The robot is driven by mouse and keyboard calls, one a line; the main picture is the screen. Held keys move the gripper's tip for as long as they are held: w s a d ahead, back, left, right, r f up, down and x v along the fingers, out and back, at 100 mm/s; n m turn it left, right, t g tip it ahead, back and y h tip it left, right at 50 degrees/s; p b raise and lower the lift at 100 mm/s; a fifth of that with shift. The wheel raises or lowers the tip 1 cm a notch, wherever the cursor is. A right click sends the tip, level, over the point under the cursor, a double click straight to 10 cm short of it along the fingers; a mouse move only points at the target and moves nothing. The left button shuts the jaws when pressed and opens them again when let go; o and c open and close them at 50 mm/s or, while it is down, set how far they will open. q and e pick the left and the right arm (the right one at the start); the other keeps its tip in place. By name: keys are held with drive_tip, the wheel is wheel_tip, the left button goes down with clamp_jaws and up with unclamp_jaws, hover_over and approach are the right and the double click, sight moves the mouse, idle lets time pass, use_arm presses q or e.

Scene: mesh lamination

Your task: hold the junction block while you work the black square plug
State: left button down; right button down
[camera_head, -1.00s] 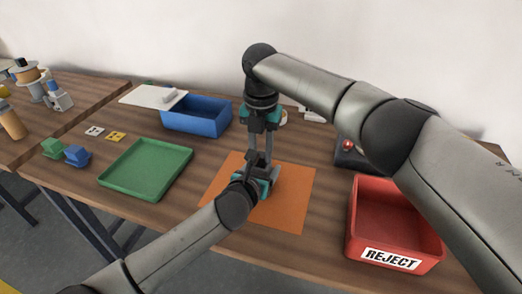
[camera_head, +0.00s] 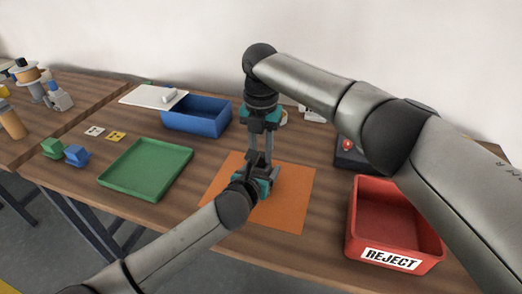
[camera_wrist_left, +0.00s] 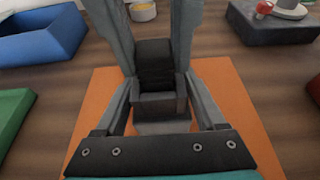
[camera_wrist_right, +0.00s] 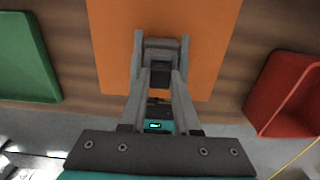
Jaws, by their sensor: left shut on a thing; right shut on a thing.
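The junction block (camera_wrist_left: 160,104) is a dark grey piece held between the fingers of my left gripper (camera_wrist_left: 160,110), above the orange mat (camera_head: 292,196). The black square plug (camera_wrist_left: 155,62) is at the block's far side in the left wrist view, between the fingers of my right gripper (camera_wrist_right: 160,48), which is shut on it. In the right wrist view the plug shows as a dark square (camera_wrist_right: 160,72) beside a grey part of the block. My right gripper reaches down from above; my left comes from the front. How deep the plug sits in the block is hidden.
A green tray (camera_head: 148,193) and blue bin (camera_head: 197,128) stand left of the mat. A red REJECT bin (camera_head: 354,240) is at the right. A dark box with a red button (camera_head: 347,145) stands behind it. The mat around the grippers is clear.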

drive_tip(key=shift+r, duration=0.25)
use_arm(q)
drive_tip(key=shift+f, duration=0.1)
use_arm(e)
drive_tip(key=shift+r, duration=1.3)
drive_tip(key=shift+r, duration=0.1)
drive_tip(key=shift+r, duration=2.2)
use_arm(q)
unclamp_jaws()
